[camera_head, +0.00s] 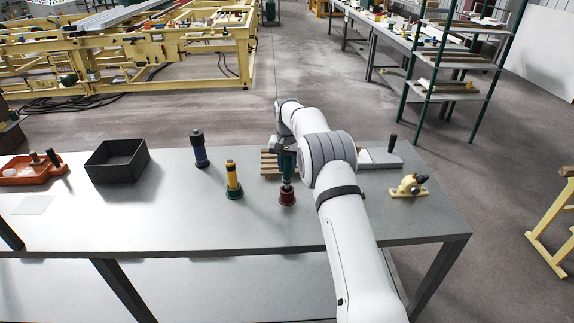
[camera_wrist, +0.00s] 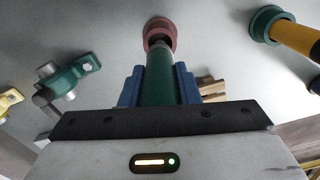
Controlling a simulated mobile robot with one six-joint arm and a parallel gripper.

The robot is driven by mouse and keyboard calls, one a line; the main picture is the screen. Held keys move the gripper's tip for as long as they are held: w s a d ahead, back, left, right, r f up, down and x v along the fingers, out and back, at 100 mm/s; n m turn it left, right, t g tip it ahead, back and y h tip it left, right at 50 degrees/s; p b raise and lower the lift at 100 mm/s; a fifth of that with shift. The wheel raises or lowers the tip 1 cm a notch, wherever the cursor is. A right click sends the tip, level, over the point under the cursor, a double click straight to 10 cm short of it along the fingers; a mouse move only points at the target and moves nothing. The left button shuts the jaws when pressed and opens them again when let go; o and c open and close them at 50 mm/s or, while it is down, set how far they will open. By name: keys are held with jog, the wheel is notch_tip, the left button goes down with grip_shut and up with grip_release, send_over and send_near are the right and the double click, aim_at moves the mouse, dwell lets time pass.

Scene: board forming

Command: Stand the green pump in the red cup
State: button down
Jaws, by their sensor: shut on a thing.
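The green pump (camera_head: 287,169) is upright in my gripper (camera_head: 287,156), above the red cup (camera_head: 287,198) on the table. In the wrist view my gripper (camera_wrist: 160,88) has its blue fingers shut on both sides of the green pump (camera_wrist: 160,76). The pump's dark narrow end points at the red cup (camera_wrist: 159,26) and overlaps its near rim in the picture. In the head view the pump's lower end meets the cup's top. I cannot tell whether the tip is inside the cup or just above it.
A yellow pump (camera_head: 232,176) stands in a green cup (camera_head: 234,193) to the left. A dark blue pump (camera_head: 200,150), a black box (camera_head: 117,163) and a wooden slatted piece (camera_head: 269,164) are nearby. A green clamp-like part (camera_wrist: 72,76) and a yellow part (camera_head: 408,187) lie on the other side.

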aim_at(287, 157)
jog(key=shift+f+b, duration=1.2)
jog(key=shift+f, duration=1.25)
jog(key=c, duration=1)
grip_release()
notch_tip(287, 157, up, 7)
jog(key=shift+r+b, duration=0.2)
jog(key=shift+b, duration=0.5)
jog(key=shift+r, duration=0.3)
